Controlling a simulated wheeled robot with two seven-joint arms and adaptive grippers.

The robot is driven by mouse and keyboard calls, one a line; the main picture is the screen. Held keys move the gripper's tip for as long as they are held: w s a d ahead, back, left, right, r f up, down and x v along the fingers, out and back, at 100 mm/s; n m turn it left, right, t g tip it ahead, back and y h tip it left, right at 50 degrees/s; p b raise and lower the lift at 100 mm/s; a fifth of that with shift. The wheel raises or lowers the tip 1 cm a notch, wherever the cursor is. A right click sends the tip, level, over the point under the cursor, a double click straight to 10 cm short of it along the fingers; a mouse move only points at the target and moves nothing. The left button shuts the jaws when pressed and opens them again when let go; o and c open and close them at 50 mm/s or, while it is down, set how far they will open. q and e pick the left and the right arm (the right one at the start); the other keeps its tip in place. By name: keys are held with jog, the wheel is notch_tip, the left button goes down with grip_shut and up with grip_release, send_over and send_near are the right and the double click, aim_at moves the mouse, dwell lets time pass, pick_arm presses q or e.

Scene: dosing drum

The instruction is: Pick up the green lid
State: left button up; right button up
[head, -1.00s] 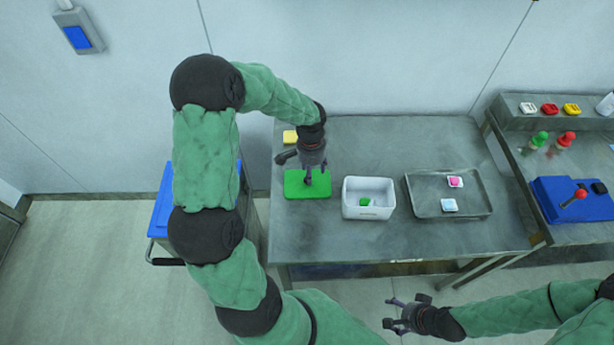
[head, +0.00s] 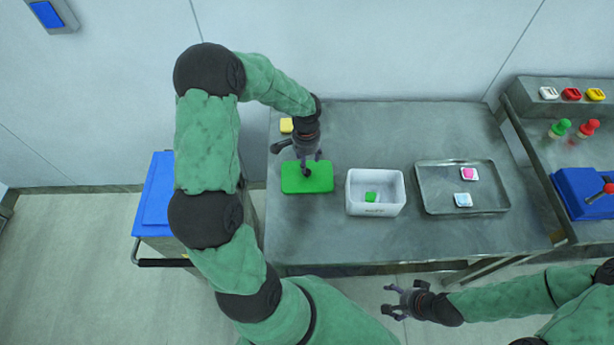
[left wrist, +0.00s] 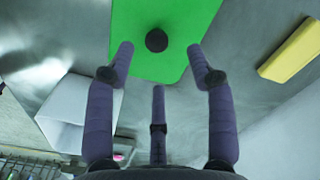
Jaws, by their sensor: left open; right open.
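The green lid (head: 294,183) is a flat green rectangle with a dark round knob, lying on the grey table left of the white bin. In the left wrist view the lid (left wrist: 188,18) fills the top middle, and its knob (left wrist: 156,40) shows between and just beyond my finger tips. My left gripper (head: 311,168) is over the lid, open and empty, its fingers spread around the knob's line; contact cannot be told. It also shows in the left wrist view (left wrist: 160,62). My right gripper (head: 397,300) is open and empty in front of the table's front edge.
The white bin (head: 376,208) holds a small green item (head: 370,197). A metal tray (head: 440,185) to its right carries a pink piece (head: 469,174) and a light blue piece (head: 463,200). A yellow block (head: 286,125) lies behind the lid. A blue-topped cart (head: 153,195) stands left.

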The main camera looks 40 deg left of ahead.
aim_at(307, 171)
pick_arm(q)
jog(key=f, duration=0.2)
jog(key=f+b, duration=0.1)
jog(key=f, duration=0.2)
jog(key=shift+d+f, duration=0.2)
jog(key=shift+f, duration=0.15)
grip_shut()
